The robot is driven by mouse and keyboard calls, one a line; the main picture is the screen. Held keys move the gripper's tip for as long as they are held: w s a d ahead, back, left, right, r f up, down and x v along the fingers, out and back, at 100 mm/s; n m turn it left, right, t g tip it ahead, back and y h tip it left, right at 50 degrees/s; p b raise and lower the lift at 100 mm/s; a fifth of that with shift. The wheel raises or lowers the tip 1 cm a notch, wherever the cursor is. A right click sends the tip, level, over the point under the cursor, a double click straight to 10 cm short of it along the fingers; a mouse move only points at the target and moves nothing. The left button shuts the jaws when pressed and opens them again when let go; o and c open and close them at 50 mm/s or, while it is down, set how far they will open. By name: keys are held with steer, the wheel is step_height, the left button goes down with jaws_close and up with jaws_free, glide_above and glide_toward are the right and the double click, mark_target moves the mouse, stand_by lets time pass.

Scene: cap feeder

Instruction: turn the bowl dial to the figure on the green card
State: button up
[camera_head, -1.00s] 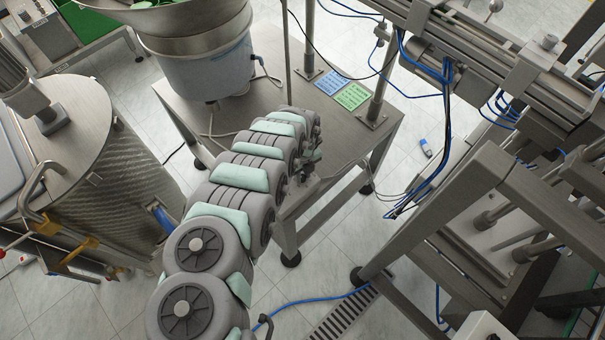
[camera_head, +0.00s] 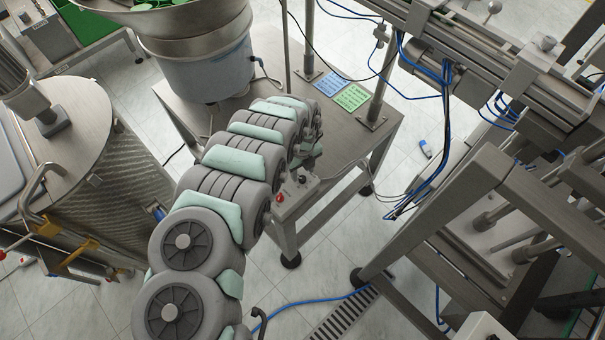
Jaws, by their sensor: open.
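The green card (camera_head: 352,97) lies flat on the steel table beside a blue card (camera_head: 327,84); the writing on both is too small to read. A small control box (camera_head: 297,193) sits at the table's front edge, with a red button (camera_head: 281,198) and a dark knob (camera_head: 302,180) that looks like the dial. Its setting cannot be read. My gripper (camera_head: 304,164) is open, just above and behind the knob, and mostly hidden by my arm's end. I cannot tell whether it touches the knob.
The feeder bowl (camera_head: 185,40) with green caps stands on the table (camera_head: 270,45) at the back left. A steel post (camera_head: 380,75) rises right of the cards. A round steel tank (camera_head: 75,150) stands left and a metal frame (camera_head: 450,220) right. Blue cables hang at the right.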

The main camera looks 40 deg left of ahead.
mark_target(302, 178)
step_height(302, 178, up, 7)
steer(key=shift+p, duration=0.3)
steer(key=shift+r, duration=0.1)
stand_by(0.5)
